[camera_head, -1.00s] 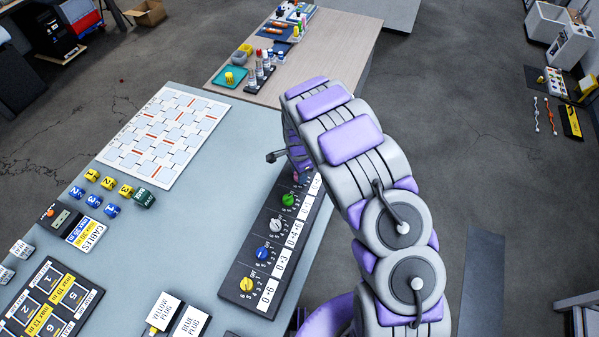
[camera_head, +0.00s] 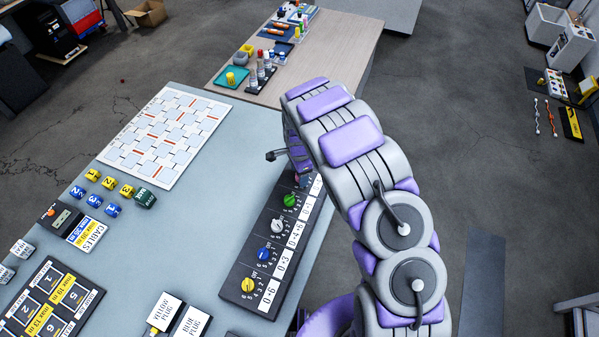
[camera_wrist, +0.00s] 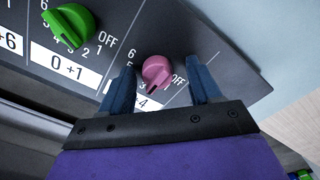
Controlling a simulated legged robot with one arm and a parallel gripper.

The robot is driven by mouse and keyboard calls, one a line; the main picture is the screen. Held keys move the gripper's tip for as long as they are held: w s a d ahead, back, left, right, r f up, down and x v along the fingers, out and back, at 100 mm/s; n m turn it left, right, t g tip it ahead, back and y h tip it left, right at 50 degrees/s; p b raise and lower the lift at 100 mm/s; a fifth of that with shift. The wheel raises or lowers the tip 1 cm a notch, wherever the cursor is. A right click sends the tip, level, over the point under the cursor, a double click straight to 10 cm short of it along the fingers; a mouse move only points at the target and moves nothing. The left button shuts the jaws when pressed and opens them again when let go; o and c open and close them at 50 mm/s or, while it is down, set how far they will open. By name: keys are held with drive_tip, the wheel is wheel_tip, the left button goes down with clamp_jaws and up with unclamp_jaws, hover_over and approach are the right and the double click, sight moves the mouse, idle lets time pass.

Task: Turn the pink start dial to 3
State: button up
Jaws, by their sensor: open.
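The pink dial (camera_wrist: 156,70) is a round knob with a raised grip on the dark dial panel (camera_wrist: 195,35). In the wrist view my gripper (camera_wrist: 160,78) is open, with one blue finger on each side of the pink dial. Whether the fingers touch it I cannot tell. The dial's dark mark points down toward the gripper, and the fingers and palm hide most of its numbers; a 6 and OFF show beside it. In the head view my gripper (camera_head: 290,160) is at the panel's far end, and the arm largely hides the pink dial.
The green dial (camera_wrist: 68,25) is left of the pink one in the wrist view. White (camera_head: 277,226), blue (camera_head: 264,254) and yellow (camera_head: 248,286) dials follow along the panel. Numbered cubes (camera_head: 111,210) and a patterned board (camera_head: 165,137) lie left on the table, with bare tabletop between.

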drive_tip(key=shift+d+r, duration=0.15)
drive_tip(key=shift+r, duration=0.3)
wheel_tip(320, 180, up, 16)
drive_tip(key=p, duration=0.2)
drive_tip(key=shift+a+r, duration=0.15)
drive_tip(key=shift+a, duration=0.05)
